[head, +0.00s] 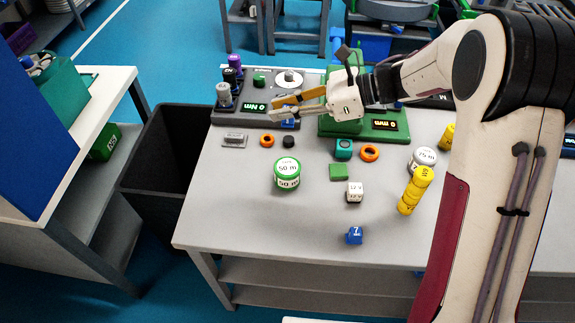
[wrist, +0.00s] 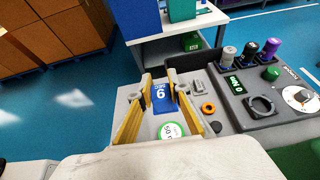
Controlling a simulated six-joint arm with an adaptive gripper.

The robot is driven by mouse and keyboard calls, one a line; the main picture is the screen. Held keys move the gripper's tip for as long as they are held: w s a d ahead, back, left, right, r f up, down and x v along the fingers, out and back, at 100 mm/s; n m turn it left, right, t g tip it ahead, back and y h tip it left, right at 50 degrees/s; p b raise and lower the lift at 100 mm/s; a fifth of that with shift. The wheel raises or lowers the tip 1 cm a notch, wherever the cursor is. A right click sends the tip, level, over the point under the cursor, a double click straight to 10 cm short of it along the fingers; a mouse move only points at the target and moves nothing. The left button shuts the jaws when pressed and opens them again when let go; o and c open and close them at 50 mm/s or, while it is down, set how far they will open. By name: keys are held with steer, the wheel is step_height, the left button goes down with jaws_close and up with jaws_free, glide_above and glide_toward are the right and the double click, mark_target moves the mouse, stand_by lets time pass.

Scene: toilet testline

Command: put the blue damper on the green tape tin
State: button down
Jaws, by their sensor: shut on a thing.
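My gripper (head: 273,109) is shut on a blue block-shaped piece (head: 289,124), which I take as the blue damper. In the wrist view the damper (wrist: 160,98) shows a white numeral and sits between the yellow fingers. It is held up near the front of the grey tester. The green tape tin (head: 288,175), round with a white "50 m" top, stands upright on the table, nearer the front than my gripper. In the wrist view the tin (wrist: 171,131) shows partly between the fingers. Its top looks bare.
An orange ring (head: 267,140), a black knob (head: 289,141) and a grey block (head: 235,140) lie behind the tin. A blue cube (head: 354,235) lies nearer the front. The table's left front is clear.

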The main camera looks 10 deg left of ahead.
mark_target(283, 123)
steer(key=f, duration=0.2)
steer(key=s+f, duration=0.1)
steer(key=shift+a+f, duration=0.1)
steer(key=shift+f, duration=0.95)
steer(key=shift+f, duration=3.15)
steer(key=shift+f, duration=0.1)
steer(key=shift+f, duration=1.75)
steer(key=shift+f, duration=0.15)
steer(key=c, duration=1.9)
jaws_free()
